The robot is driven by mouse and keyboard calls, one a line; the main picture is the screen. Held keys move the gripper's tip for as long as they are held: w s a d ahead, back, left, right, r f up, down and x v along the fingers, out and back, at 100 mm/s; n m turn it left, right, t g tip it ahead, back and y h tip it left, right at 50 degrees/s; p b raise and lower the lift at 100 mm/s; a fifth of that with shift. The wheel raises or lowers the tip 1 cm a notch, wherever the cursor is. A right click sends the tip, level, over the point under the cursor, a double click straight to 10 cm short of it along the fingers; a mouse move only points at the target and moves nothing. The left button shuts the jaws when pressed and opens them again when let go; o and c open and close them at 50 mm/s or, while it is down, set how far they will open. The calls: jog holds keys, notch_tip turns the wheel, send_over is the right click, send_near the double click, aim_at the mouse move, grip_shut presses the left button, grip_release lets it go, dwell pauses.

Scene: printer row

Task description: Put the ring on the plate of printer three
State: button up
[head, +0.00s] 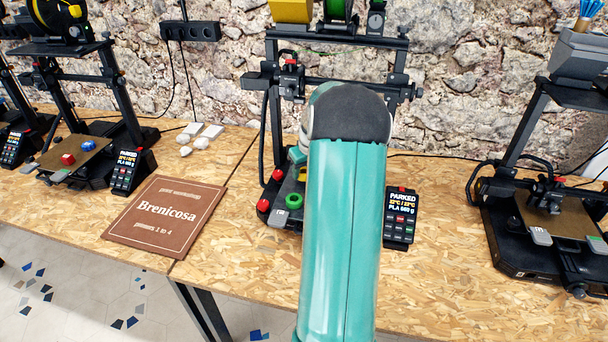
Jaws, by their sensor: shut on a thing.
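A small green ring (294,201) shows at the middle printer (253,79), just left of my teal arm, low over the front left of its base. This printer is third from the left. Its plate is mostly behind my arm, so I cannot tell whether the ring touches it. My gripper (298,174) is largely hidden behind my arm; only a little of its teal and dark parts shows above the ring. It is shut on the ring, though the fingertips are not clearly visible.
A lit display (400,217) reading PARKED stands right of my arm. The left printer's plate (62,158) carries red and blue blocks. Another printer (532,262) stands right. Small white pieces (211,131) lie farther back.

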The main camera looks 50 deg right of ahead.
jog(key=shift+a+f, duration=0.1)
jog(key=shift+f, duration=0.9)
jog(key=o, duration=1)
jog(key=shift+w+f, duration=0.1)
jog(key=v, duration=1.1)
jog(key=w+a+r+n, duration=0.1)
jog(key=a+r, duration=0.4)
jog(key=a, duration=0.8)
jog(key=w+a+r+n, duration=0.15)
jog(key=a+r, duration=0.45)
jog(key=a, duration=0.6)
jog(key=s+a+t, duration=0.1)
jog(key=s+a, duration=0.3)
jog(key=a, duration=0.3)
jog(key=s+a+n, duration=0.1)
jog(key=s+a, duration=0.4)
jog(key=a, duration=0.3)
jog(key=s+a+n+t+y, duration=0.1)
jog(key=s+a, duration=0.3)
jog(key=a, duration=0.3)
jog(key=shift+s+a+f+t, duration=0.15)
jog(key=shift+s+a+t, duration=0.15)
jog(key=shift+s, duration=0.1)
